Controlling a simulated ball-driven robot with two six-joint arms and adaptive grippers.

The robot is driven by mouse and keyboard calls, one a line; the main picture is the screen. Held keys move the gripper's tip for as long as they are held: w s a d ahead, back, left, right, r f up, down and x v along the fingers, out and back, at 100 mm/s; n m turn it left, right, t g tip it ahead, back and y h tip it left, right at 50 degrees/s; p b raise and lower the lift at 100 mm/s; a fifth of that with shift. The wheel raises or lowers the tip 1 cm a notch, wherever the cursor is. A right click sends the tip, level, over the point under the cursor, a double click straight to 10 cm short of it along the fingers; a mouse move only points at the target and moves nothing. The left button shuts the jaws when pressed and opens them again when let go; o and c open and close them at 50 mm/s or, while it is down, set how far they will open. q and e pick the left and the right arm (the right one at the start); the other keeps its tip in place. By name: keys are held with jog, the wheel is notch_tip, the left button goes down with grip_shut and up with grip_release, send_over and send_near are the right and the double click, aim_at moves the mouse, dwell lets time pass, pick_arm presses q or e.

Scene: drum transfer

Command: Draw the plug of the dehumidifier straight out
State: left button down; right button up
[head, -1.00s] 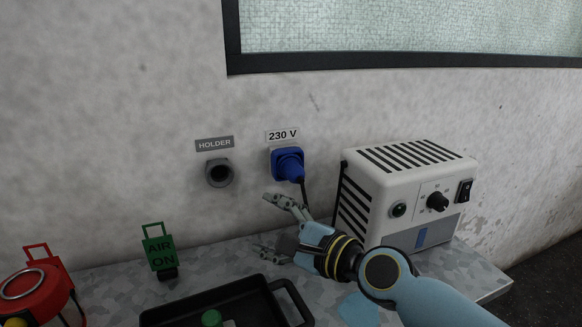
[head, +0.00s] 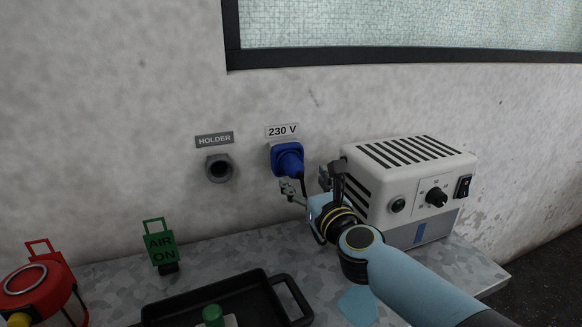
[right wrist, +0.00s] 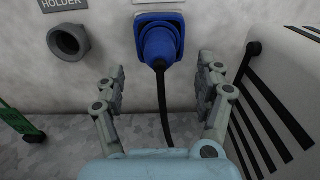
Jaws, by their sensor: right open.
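The blue plug (head: 289,162) sits in the blue wall socket under the 230 V label. In the right wrist view the plug (right wrist: 158,45) is ahead and at the top middle, its black cable (right wrist: 163,105) hanging down. My right gripper (head: 307,182) is open, just below and in front of the plug. Its two fingers (right wrist: 160,88) stand either side of the cable, short of the plug and not seen touching it. The white dehumidifier (head: 405,185) stands on the table to the right. My left gripper is not in view.
A grey holder (head: 219,168) is on the wall left of the socket. The dehumidifier's side is close to my right finger. A green AIR ON tag (head: 160,243), a black tray (head: 250,287) and a red round device (head: 38,290) are at the left.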

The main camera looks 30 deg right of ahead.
aim_at(294, 169)
jog(key=shift+b+x, duration=0.5)
jog(key=shift+x, duration=3)
jog(key=shift+c, duration=0.4)
grip_shut()
jog(key=shift+s, duration=0.15)
jog(key=shift+p+v, duration=0.4)
jog(key=shift+v, duration=2.5)
